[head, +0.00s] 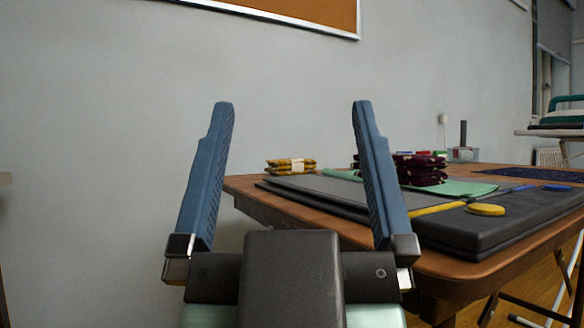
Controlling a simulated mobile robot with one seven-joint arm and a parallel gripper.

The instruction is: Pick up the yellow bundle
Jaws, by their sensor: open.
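The yellow bundle (291,166) is a small flat stack with a pale band around its middle. It sits near the far left corner of the wooden table, behind the grey mat or board. My gripper (291,104) is open and empty, its two blue fingers pointing up in the picture. In the picture the bundle shows between the fingers, but it lies farther off, apart from them. The right finger hides part of the table and the dark stack behind it.
On the table (440,262) lie a dark board (450,232), a green cloth (470,187), a dark maroon bundle (418,168) and a yellow round thing (486,210). A small clear container (463,154) stands at the back. A grey wall (110,130) closes off the left and back.

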